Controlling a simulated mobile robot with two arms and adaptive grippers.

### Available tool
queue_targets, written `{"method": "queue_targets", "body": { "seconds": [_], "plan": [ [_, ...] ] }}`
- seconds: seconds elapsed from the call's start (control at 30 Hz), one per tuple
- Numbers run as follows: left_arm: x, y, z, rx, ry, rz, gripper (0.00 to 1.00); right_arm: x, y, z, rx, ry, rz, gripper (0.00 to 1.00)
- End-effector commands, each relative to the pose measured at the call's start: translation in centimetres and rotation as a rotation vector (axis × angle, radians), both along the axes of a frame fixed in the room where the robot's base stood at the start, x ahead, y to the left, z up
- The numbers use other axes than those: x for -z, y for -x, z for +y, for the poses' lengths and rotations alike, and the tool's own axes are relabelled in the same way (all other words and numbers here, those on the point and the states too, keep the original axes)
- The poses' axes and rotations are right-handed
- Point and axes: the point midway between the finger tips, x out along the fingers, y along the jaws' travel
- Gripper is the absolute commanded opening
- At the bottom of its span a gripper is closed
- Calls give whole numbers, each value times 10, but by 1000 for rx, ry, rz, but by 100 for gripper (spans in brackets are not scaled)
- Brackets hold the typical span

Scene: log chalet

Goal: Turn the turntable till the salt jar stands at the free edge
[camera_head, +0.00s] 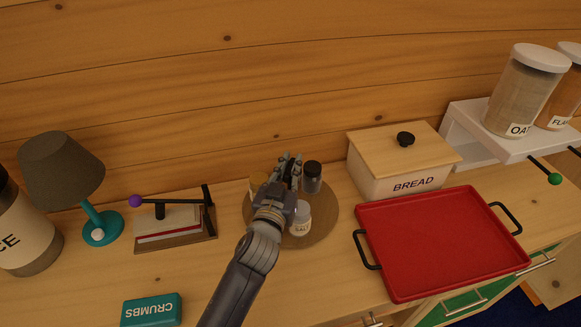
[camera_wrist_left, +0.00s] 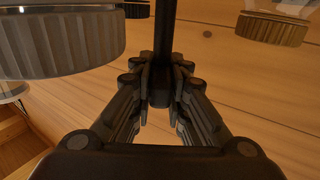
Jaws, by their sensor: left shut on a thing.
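The round brown turntable (camera_head: 326,222) lies on the wooden counter, with a few small jars on it. The salt jar (camera_head: 301,219), white-lidded and labelled SALT, stands upright on its front right part, just right of my left gripper. A dark-lidded jar (camera_head: 312,178) stands behind it, and a yellowish jar (camera_head: 257,186) is partly hidden at the left. My left gripper (camera_head: 288,170) is over the turntable's middle. In the left wrist view its fingers (camera_wrist_left: 162,95) are shut on a thin dark upright post (camera_wrist_left: 164,35). My right gripper is not in view.
A red tray (camera_head: 440,245) and a bread box (camera_head: 400,180) stand to the right. The counter in front of the turntable is clear apart from my arm.

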Motion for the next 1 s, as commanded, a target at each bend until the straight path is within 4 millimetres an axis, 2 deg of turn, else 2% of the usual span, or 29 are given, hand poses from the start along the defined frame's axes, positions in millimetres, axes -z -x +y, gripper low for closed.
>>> {"method": "queue_targets", "body": {
  "seconds": [0.03, 0.07, 0.1, 0.13, 0.57, 0.67, 1.0],
  "plan": [
    [-4, -1, 0, 0, 2, -7, 0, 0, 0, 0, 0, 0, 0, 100],
    [-4, -1, 0, 0, 2, -7, 21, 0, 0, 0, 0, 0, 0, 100],
    [-4, -1, 0, 0, 2, -7, 30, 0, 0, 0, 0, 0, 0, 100],
    [-3, -1, 0, 0, 2, -7, 35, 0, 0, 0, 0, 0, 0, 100],
    [-1, 5, 2, 1, 1, -2, 35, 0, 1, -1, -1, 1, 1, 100],
    [0, 16, 6, 0, 1, -1, 35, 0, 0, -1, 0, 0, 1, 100],
    [0, 79, 27, 1, 2, 0, 35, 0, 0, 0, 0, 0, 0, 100]
  ]
}}
